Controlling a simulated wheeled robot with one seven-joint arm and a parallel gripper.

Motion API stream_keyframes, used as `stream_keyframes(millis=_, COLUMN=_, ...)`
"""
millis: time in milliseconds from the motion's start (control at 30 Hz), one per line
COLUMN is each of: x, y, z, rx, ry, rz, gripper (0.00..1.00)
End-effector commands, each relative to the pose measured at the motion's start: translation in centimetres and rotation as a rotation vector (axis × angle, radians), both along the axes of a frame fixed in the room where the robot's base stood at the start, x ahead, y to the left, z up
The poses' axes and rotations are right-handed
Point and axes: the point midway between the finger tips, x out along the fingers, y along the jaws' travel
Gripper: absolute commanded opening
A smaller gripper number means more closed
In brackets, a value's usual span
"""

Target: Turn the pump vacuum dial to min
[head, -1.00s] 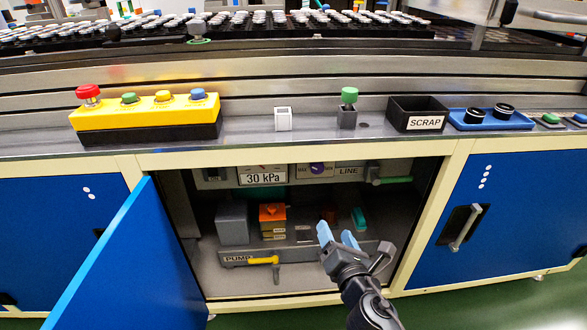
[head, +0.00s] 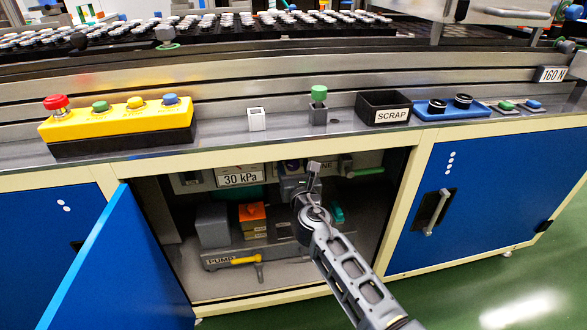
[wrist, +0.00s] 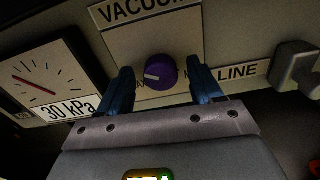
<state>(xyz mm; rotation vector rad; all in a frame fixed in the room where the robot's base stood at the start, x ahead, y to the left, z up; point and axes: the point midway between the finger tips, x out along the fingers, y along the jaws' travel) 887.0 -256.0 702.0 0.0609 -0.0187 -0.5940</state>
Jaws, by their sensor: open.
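The purple vacuum dial (wrist: 162,70) sits on a grey panel under a "VACUUM" label in the wrist view. Its white pointer mark points left, slightly downward. The lettering at either side of the dial is partly hidden by my fingers. My gripper (wrist: 161,86) is open, with one blue finger to the left of the dial and one to the right. I cannot tell whether either finger touches it.
A gauge (wrist: 40,78) labelled 30 kPa is left of the dial. A grey valve fitting (wrist: 297,68) is at the right, past the "LINE" label. The pump (head: 228,257) with a yellow handle lies below. The blue cabinet door (head: 125,270) stands open at the left.

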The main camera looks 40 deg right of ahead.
Motion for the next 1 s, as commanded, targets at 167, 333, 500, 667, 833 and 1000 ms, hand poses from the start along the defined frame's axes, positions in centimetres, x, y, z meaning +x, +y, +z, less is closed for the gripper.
stream_keyframes(millis=167, x=0.41, y=-0.27, z=0.01, rx=0.001, ry=-0.001, rz=0.000, gripper=0.65)
stream_keyframes(millis=333, x=0.39, y=-0.26, z=0.02, rx=0.001, ry=-0.001, rz=0.000, gripper=0.65)
stream_keyframes(millis=500, x=0.38, y=-0.26, z=0.02, rx=0.001, ry=-0.001, rz=0.000, gripper=0.49)
stream_keyframes(millis=667, x=0.37, y=-0.25, z=0.01, rx=0.001, ry=-0.001, rz=0.000, gripper=0.34)
stream_keyframes(millis=833, x=0.37, y=-0.26, z=0.01, rx=0.001, ry=-0.001, rz=0.000, gripper=0.17)
stream_keyframes(millis=1000, x=0.37, y=-0.26, z=0.01, rx=0.002, ry=-0.001, rz=0.000, gripper=0.09)
